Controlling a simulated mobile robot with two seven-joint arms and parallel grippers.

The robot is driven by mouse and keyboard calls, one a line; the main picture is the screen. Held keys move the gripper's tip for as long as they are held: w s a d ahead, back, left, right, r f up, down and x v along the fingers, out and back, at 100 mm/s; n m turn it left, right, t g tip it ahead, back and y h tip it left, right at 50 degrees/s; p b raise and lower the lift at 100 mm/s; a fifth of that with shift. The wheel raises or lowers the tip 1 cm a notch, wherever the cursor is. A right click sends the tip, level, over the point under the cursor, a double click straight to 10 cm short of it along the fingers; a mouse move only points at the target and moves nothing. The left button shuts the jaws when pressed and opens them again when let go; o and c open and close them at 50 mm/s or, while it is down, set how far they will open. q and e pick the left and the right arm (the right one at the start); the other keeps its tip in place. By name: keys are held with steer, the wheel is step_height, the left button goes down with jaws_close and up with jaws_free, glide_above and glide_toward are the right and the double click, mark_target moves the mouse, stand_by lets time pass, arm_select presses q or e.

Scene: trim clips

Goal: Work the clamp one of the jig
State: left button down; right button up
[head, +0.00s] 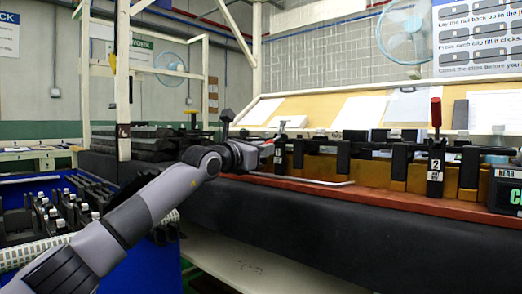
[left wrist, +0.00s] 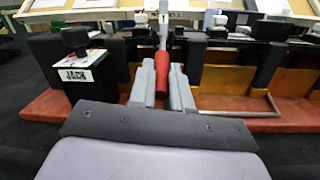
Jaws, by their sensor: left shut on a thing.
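The jig (head: 395,172) is a long fixture of black blocks and yellow-brown plates on a red-brown base. Its clamp one has a red handle (left wrist: 162,78), which slopes toward me in the left wrist view, with a small label "1" on the grey metal above it. My left gripper (left wrist: 161,90) has its grey fingers on either side of this handle and is shut on it. In the head view my left gripper (head: 266,152) is at the jig's left end and hides most of clamp one. My right gripper is not in view.
Clamp two (head: 435,165) has an upright red handle. A bent metal rod (head: 310,182) lies along the base's front. A blue crate (head: 150,262) of dark clips is at lower left.

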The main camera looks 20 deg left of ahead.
arm_select(q)
steer(key=shift+r, duration=0.1)
steer(key=c, duration=1.1)
jaws_free()
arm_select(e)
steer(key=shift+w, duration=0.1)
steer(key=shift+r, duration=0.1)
arm_select(q)
steer(key=shift+s+a+f, duration=0.2)
steer(key=shift+s, duration=0.4)
steer(key=b+v, duration=0.1)
steer(key=v, duration=0.4)
steer(key=shift+s+r, duration=0.1)
steer(key=shift+s, duration=0.3)
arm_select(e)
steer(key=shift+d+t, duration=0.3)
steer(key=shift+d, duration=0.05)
